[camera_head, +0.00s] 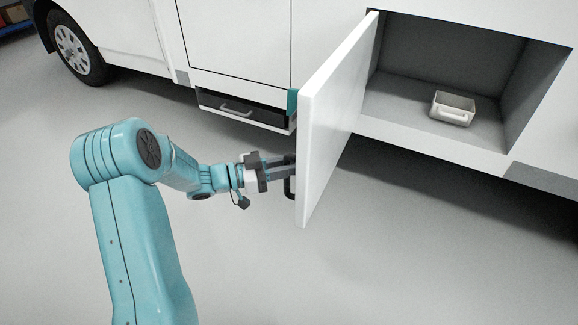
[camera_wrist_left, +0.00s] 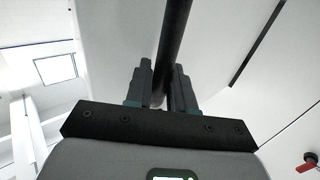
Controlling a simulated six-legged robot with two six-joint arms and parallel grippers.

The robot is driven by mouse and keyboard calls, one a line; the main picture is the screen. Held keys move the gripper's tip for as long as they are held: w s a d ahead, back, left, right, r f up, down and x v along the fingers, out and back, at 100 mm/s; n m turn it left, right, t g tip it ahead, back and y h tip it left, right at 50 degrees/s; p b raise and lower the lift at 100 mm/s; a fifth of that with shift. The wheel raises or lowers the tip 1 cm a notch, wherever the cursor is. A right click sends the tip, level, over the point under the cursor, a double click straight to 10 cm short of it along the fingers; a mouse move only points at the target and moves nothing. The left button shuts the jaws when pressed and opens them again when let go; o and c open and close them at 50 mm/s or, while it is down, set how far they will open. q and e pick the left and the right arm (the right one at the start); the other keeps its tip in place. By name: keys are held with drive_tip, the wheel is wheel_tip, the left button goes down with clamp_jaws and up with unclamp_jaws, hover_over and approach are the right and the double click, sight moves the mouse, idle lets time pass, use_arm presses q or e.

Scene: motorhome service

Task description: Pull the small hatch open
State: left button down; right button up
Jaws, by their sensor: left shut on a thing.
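The small hatch (camera_head: 335,105) is a white door that stands swung wide open from the side of the motorhome. Its dark handle (camera_head: 289,186) is on the outer face, near the free edge, and is partly hidden. My left gripper (camera_head: 287,172) is at this handle, left of the door. In the left wrist view, the handle (camera_wrist_left: 176,40) is a dark bar running between the two fingers of my left gripper (camera_wrist_left: 163,85), which are shut on it. My right gripper is in neither view.
Behind the door is an open grey compartment (camera_head: 400,95) with a small white bin (camera_head: 452,108) on its floor. Left of the door, a low dark drawer (camera_head: 240,108) sits under a larger white panel. A wheel (camera_head: 75,50) stands at the upper left. The grey floor in front is clear.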

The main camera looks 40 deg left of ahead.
use_arm(q)
drive_tip(key=shift+w+a+r, duration=0.1)
drive_tip(key=shift+a+r, duration=0.05)
drive_tip(key=shift+a, duration=0.05)
drive_tip(key=c, duration=1.4)
unclamp_jaws()
drive_tip(key=o, duration=0.3)
drive_tip(key=shift+w, duration=0.15)
drive_tip(key=shift+d, duration=0.1)
drive_tip(key=p+v, duration=0.3)
drive_tip(key=v, duration=1.3)
drive_tip(key=shift+s+p, duration=0.35)
drive_tip(key=shift+p, duration=0.05)
